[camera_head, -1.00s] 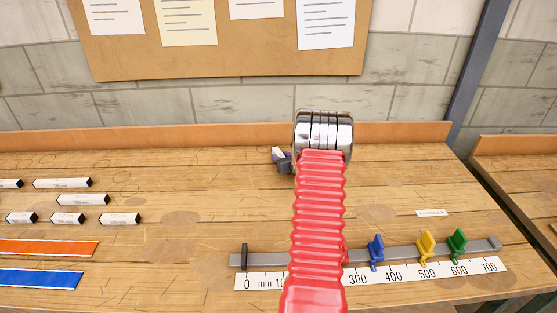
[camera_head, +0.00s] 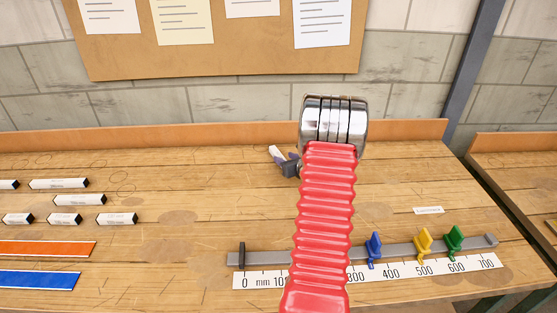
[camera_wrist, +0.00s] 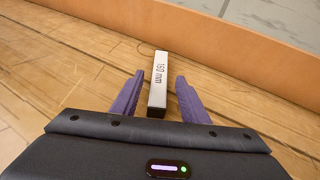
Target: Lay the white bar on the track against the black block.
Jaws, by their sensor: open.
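My gripper (camera_wrist: 158,97) is open, with a finger on either side of the bar and a gap to each. It also shows in the head view (camera_head: 287,160), partly behind my arm. The grey track (camera_head: 400,250) runs along the front, with the black block (camera_head: 242,255) near its left end. My red arm hides part of the track.
Several other white bars (camera_head: 60,184) lie at the left, behind an orange strip (camera_head: 45,248) and a blue strip (camera_head: 38,280). Blue (camera_head: 374,246), yellow (camera_head: 424,240) and green (camera_head: 454,240) pieces stand on the track. A raised edge (camera_head: 200,136) closes the table's back.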

